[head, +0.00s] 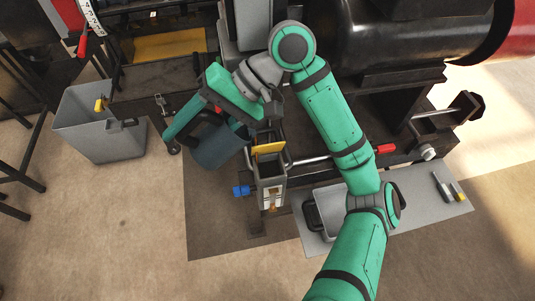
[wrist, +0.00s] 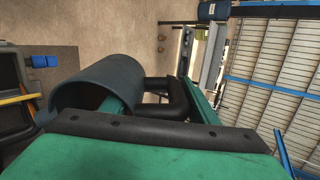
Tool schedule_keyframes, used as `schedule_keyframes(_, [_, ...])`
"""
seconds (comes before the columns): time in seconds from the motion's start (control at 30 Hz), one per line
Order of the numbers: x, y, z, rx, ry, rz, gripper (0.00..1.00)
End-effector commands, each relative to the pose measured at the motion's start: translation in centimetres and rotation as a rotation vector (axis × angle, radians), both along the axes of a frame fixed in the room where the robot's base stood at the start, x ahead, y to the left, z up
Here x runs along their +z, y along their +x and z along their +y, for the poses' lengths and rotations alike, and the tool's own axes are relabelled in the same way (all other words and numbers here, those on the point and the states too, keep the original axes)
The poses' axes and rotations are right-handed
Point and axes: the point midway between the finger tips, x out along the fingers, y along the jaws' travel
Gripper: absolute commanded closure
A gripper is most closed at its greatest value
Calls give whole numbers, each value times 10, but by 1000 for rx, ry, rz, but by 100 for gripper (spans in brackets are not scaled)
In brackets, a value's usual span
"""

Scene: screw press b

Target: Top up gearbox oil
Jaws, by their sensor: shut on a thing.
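My gripper (head: 205,116) is shut on the black handle (wrist: 178,100) of a dark blue-grey oil jug (head: 220,148). The jug hangs just left of the gearbox (head: 272,190), apart from it in the head view. The gearbox is a narrow grey box with a yellow flap (head: 268,148) at its top, a light sight-glass panel on its front and a blue fitting (head: 241,190) at its left. In the wrist view the jug body (wrist: 92,88) lies between the fingers and the blue fitting (wrist: 42,61). The oil inside the jug is hidden.
A grey bin (head: 97,135) stands at the left. A grey tray (head: 328,208) sits on a light grey mat (head: 425,205) at the right, with small tools. The black press frame and large cylinder (head: 400,45) fill the back. The front floor is clear.

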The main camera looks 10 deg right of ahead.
Motion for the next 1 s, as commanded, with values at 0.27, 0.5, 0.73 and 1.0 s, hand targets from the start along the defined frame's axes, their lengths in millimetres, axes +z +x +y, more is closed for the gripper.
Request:
schedule_keyframes(0.27, [2, 0, 1, 1, 11, 1, 81])
schedule_keyframes(0.5, [3, 0, -1, 0, 19, 2, 81])
schedule_keyframes(0.73, [4, 0, 0, 1, 27, 3, 81])
schedule_keyframes(1.0, [5, 0, -3, -3, 35, 4, 81])
